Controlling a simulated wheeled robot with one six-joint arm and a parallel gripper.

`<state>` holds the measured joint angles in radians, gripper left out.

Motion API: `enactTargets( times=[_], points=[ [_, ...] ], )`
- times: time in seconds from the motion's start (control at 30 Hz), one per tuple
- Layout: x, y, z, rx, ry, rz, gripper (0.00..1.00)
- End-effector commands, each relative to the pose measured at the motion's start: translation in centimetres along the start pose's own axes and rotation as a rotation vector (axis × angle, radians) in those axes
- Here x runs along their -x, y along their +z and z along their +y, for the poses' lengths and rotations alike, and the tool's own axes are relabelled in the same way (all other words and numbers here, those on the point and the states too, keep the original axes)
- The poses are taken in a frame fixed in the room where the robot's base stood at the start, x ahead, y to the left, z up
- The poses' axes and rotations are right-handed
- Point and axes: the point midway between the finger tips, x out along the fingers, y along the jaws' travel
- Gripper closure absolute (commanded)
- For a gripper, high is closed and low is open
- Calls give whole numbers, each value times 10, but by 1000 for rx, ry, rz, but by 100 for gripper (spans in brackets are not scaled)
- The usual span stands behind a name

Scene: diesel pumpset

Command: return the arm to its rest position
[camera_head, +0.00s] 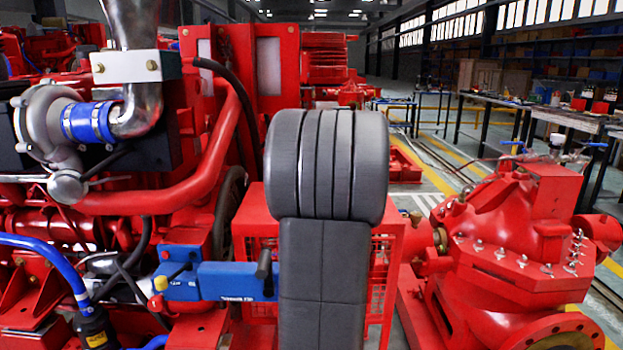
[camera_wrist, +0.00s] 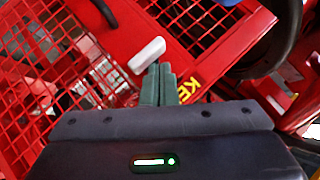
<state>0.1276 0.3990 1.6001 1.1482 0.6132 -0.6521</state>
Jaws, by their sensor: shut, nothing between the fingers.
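My gripper (camera_wrist: 160,75) shows at the lower middle of the wrist view. Its two greenish fingers are together, with nothing held between them. They point toward red mesh panels of the machinery. In the head view my grey arm (camera_head: 326,165) stands upright in the centre, a wide round joint above a straight link. It hides part of a red mesh guard (camera_head: 388,262) behind it. My gripper cannot be made out in the head view.
A red diesel engine (camera_head: 200,190) with a blue-handled valve block (camera_head: 230,281) fills the left, close to my arm. A red pump (camera_head: 515,235) stands at the right. In the wrist view a white rounded piece (camera_wrist: 147,55) lies just beyond the fingertips; whether they touch is unclear.

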Motion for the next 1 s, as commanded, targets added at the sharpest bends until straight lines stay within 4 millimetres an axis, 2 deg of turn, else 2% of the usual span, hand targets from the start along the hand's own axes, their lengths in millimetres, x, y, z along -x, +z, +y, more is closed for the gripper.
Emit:
enactTargets(
  times=[0.03,0.3,0.8,1.0],
  points=[
    [-1,1,5,-25,-18,1,100],
    [1,-1,7,-111,-108,-1,100],
    [1,-1,6,-126,-126,-2,100],
    [3,6,5,-123,-128,-16,100]
  ],
)
